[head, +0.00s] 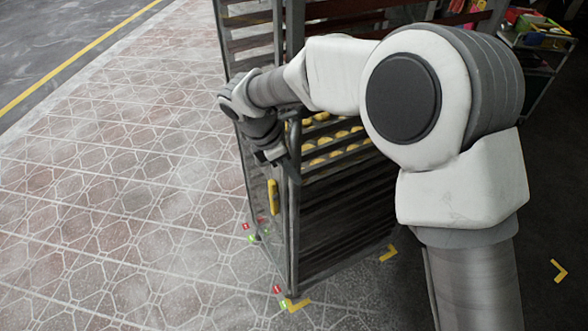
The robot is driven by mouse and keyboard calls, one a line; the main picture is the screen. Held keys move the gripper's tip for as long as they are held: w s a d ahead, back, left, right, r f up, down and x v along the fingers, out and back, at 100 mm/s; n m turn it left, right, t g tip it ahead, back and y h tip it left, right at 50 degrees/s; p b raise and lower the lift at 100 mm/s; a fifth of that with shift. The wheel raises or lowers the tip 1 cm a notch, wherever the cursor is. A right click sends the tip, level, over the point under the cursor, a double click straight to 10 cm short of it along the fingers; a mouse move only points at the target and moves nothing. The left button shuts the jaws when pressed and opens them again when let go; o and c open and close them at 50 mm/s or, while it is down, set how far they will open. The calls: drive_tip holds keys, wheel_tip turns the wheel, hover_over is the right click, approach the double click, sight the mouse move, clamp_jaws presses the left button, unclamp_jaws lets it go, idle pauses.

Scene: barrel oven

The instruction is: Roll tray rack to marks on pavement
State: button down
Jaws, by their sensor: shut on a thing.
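The tall metal tray rack (293,220) stands upright in the middle of the head view, with rows of yellow-brown baked items (335,142) on its shelves. My gripper (283,165) is shut on the rack's near upright frame; my arm and the dark post partly hide the fingertips. A yellow handle-like piece (273,197) shows on the rack's left side below my gripper. Yellow corner marks lie on the ground: one (298,305) at the rack's near bottom corner, one (388,253) at its right base, one (559,270) farther right. My arm hides much of the rack's upper right.
Small red and green tags (276,289) show by the rack's feet. Patterned paving (120,210) lies open on the left, bounded by a road with a yellow line (75,58). A cart with colourful items (540,35) stands at the back right. Dark ground lies right.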

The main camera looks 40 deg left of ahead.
drive_tip(key=shift+a+r, duration=0.1)
drive_tip(key=shift+a, duration=0.05)
drive_tip(key=c, duration=0.8)
unclamp_jaws()
drive_tip(key=shift+o, duration=0.2)
drive_tip(key=v, duration=1.7)
drive_tip(key=shift+b, duration=0.35)
drive_tip(key=shift+r, duration=0.2)
drive_tip(key=w+d+r+m, duration=0.2)
drive_tip(key=w+d+m, duration=0.15)
drive_tip(key=d, duration=0.55)
drive_tip(key=w+d+r+m+y, duration=0.15)
drive_tip(key=d+m, duration=0.35)
drive_tip(key=d, duration=0.5)
drive_tip(key=w+d+r+m+h, duration=0.1)
drive_tip(key=w+d+r+m, duration=0.15)
drive_tip(key=d+m, duration=0.45)
drive_tip(key=s+d+f+m, duration=0.2)
drive_tip(key=s+d+m, duration=0.1)
drive_tip(key=d, duration=0.4)
drive_tip(key=s+d+f+m+t+y+b, duration=0.1)
drive_tip(key=s+d+f+m, duration=0.1)
drive_tip(key=d+m, duration=0.3)
drive_tip(key=s+d+f+m+t+y, duration=0.1)
drive_tip(key=s+d+m, duration=0.4)
drive_tip(key=d, duration=0.5)
drive_tip(key=shift+f, duration=0.7)
